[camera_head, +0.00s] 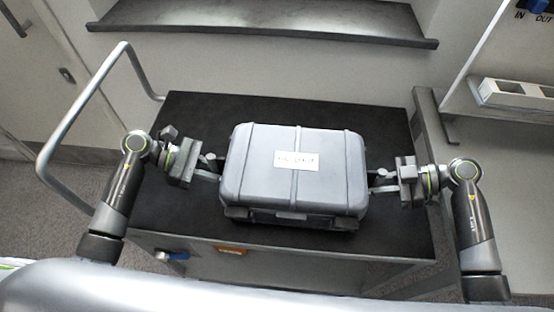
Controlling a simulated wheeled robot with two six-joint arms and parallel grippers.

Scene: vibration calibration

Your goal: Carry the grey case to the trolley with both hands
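The grey case (293,175) has a ribbed lid and a white label. It sits over the dark top of the trolley (389,240), near its middle; I cannot tell if it rests fully on the surface. My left gripper (214,172) is at the case's left side and my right gripper (373,181) is at its right side. Both have their fingers up against the ends of the case. The exact contact at the side handles is too small to make out, so I cannot tell whether the fingers are closed on them.
The trolley's metal push handle (78,117) rises on the left. A dark shelf (270,22) runs along the wall behind. A bench with a white divided tray (515,97) stands at the right. Dark trolley top is free around the case.

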